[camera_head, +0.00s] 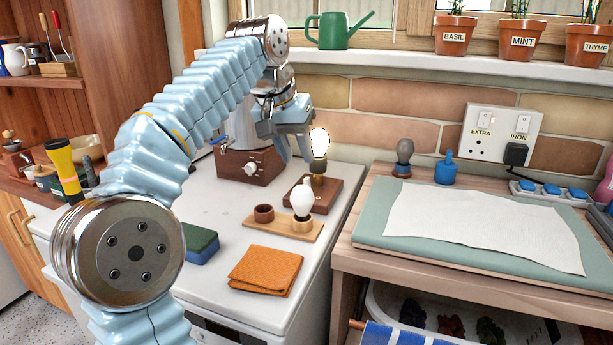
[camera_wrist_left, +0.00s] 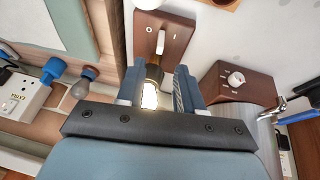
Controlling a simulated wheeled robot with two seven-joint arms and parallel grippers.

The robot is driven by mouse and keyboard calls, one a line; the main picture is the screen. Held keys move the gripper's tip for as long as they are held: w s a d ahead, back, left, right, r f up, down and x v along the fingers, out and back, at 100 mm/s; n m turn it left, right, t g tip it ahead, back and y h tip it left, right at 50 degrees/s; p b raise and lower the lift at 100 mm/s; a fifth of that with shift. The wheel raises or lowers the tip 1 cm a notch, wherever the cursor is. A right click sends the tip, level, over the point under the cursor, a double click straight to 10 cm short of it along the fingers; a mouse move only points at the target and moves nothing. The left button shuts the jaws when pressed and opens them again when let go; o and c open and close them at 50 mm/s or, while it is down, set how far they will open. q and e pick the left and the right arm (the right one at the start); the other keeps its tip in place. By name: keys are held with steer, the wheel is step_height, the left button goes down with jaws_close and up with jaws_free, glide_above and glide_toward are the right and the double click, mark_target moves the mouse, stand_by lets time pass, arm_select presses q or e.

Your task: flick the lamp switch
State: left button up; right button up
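The lamp is a brown wooden base (camera_head: 326,196) with an upright socket and a bulb (camera_head: 319,143) that glows. In the left wrist view the base (camera_wrist_left: 178,28) carries a white switch (camera_wrist_left: 161,42) between the marks O and I; which way it is tipped I cannot tell. My left gripper (camera_head: 295,152) is above and behind the lamp, fingers pointing down. In the left wrist view its fingers (camera_wrist_left: 157,82) are apart, with the lit bulb (camera_wrist_left: 149,96) showing between them; whether they touch it is unclear. My right gripper is not in view.
A wooden holder (camera_head: 266,225) with a white bulb (camera_head: 302,198) stands in front of the lamp. A steel urn on a brown knobbed base (camera_head: 249,166) is left behind. An orange cloth (camera_head: 265,270) and a sponge (camera_head: 202,244) lie nearer. A gap separates the right table (camera_head: 350,262).

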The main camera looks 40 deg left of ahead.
mark_target(306, 178)
arm_select(q)
steer(key=x, duration=0.7)
steer(key=shift+w+f, duration=0.15)
steer(key=shift+f, duration=0.15)
jaws_close()
